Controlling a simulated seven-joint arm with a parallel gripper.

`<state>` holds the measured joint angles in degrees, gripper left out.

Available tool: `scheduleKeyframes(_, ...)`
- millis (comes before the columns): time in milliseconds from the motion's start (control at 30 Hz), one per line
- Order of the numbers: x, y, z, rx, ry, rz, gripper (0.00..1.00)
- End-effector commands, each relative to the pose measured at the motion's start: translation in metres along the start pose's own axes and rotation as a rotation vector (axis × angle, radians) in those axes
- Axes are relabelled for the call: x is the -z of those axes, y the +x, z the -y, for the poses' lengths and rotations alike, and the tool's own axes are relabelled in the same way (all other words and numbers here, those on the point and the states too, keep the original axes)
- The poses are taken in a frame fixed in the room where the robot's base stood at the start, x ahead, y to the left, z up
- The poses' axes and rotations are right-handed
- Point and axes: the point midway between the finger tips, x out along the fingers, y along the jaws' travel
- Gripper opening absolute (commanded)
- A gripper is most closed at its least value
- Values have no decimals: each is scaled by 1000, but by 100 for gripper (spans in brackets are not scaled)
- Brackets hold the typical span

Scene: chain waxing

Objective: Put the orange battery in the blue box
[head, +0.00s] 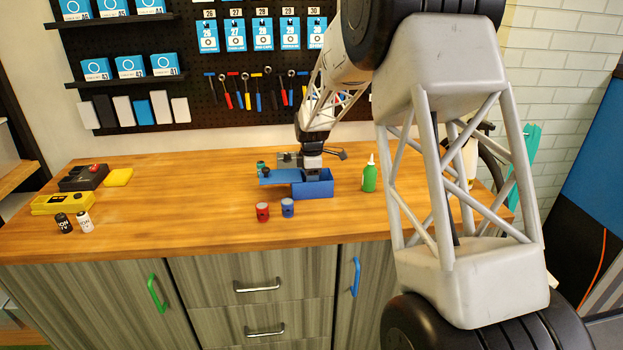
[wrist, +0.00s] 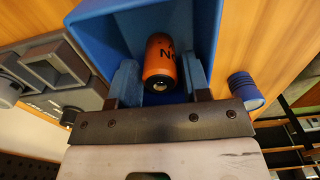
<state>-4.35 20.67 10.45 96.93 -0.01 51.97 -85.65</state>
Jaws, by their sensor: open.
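The blue box (head: 318,188) stands on the wooden worktop, and its open inside fills the upper part of the wrist view (wrist: 205,25). The orange battery (wrist: 161,55) with dark lettering is inside the box in the wrist view, between my two fingers. My gripper (wrist: 161,75) is open, with a narrow gap beside the battery on each side. In the head view my gripper (head: 312,174) is down at the box, and the battery is hidden there. Whether the battery touches the box floor I cannot tell.
A red can (head: 262,212) and a blue can (head: 287,208) stand in front of the box. A green bottle (head: 369,178) stands to its right. A yellow case (head: 62,203) and black and white cylinders (head: 74,222) are far left. The worktop between is clear.

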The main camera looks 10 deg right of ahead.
Motion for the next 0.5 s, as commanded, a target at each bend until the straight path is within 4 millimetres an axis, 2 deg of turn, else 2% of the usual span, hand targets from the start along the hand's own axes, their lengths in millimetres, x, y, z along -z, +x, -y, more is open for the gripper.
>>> scheduleKeyframes(267,0,-24,0,-2,0,0,43)
scheduleKeyframes(500,0,-61,0,-2,0,0,43)
